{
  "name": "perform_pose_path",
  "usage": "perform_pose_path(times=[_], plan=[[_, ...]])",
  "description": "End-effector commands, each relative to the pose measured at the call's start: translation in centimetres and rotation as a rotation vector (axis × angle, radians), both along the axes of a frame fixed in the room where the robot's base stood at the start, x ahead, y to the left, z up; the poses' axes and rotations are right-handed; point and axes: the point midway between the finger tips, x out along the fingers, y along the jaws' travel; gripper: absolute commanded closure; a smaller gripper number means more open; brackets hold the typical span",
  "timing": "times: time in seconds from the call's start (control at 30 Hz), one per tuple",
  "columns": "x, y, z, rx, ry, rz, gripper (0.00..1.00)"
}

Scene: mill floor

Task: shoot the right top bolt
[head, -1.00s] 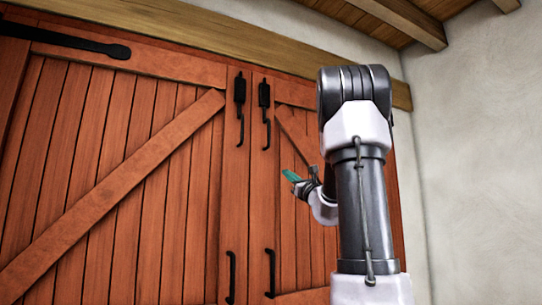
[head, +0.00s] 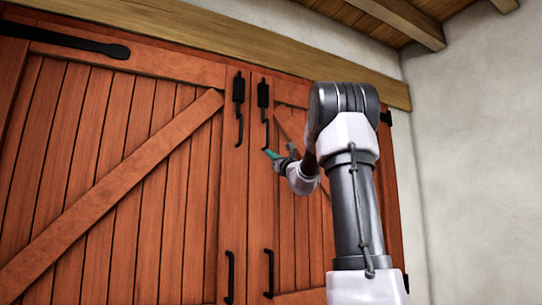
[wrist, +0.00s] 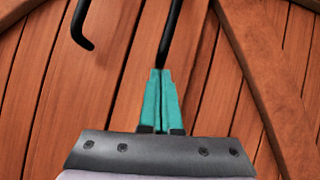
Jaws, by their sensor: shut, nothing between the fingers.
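The right top bolt (head: 263,95) is black and mounted near the top of the right door leaf, its thin rod hanging down. My gripper (head: 268,153) is at the lower end of that rod in the head view. Its teal fingers (wrist: 160,72) are shut together with nothing between them. In the wrist view the rod (wrist: 174,28) runs down to the fingertips, and its lower end is hidden behind them. I cannot tell whether they touch. The left top bolt (head: 239,90) has a hooked lower end, which shows left of the fingers in the wrist view (wrist: 84,40).
Two black pull handles (head: 230,277) (head: 269,273) sit lower on the red plank doors (head: 150,180). A wooden beam (head: 210,40) crosses above them. A diagonal brace (wrist: 265,75) lies right of the fingers. A pale wall (head: 470,150) stands at the right.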

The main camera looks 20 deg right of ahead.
Motion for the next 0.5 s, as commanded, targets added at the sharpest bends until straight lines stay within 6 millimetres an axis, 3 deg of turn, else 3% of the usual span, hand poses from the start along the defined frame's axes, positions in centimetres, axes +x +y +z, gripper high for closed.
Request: perform_pose_path(times=[0.33, 0.5], plan=[[0.0, 0.0, 0.2, 0.0, 0.0, 0.0, 1.0], [0.0, 0.2, 2.9, -0.002, -0.006, 0.003, 1.0]])
